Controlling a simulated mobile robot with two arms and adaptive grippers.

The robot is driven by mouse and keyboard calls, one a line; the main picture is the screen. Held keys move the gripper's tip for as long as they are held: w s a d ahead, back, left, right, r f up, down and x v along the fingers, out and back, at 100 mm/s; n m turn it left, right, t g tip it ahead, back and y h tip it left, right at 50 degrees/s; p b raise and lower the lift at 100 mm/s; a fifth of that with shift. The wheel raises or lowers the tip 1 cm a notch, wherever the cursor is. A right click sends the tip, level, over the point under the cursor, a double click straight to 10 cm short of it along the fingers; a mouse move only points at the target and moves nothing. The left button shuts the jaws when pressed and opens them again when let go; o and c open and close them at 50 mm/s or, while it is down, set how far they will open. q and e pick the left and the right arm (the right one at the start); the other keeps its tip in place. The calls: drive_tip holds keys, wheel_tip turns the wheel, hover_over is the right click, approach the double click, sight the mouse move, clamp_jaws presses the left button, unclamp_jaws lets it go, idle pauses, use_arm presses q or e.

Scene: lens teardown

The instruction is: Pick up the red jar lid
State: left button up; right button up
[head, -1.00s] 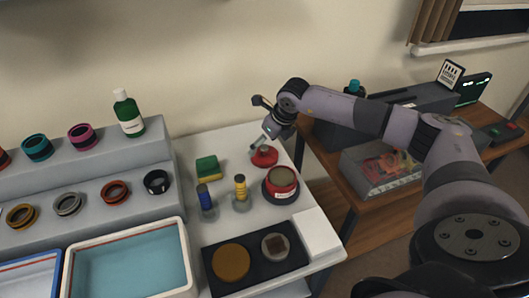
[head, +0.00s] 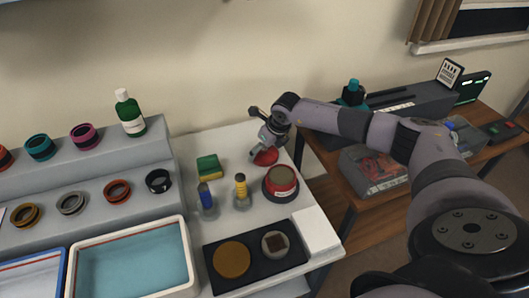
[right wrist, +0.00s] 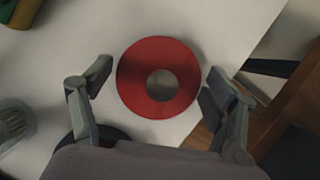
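The red jar lid (head: 265,157) lies on the white tabletop near its back right, partly hidden by my right gripper in the head view. In the right wrist view the lid (right wrist: 135,80) is a red disc with a grey round centre. My right gripper (right wrist: 157,80) is open, with one finger on each side of the lid and a gap on both sides. In the head view the right gripper (head: 262,150) is directly over the lid. My left gripper is not in view.
A green and yellow sponge (head: 208,168) lies to the left. Blue-topped (head: 205,195) and yellow (head: 240,187) tools stand nearby. The table's right edge is close to the lid, with a wooden bench beyond.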

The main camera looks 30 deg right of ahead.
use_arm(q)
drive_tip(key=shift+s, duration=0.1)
use_arm(e)
drive_tip(key=c, duration=0.6)
drive_tip(key=shift+r, duration=0.1)
drive_tip(key=shift+c, duration=0.2)
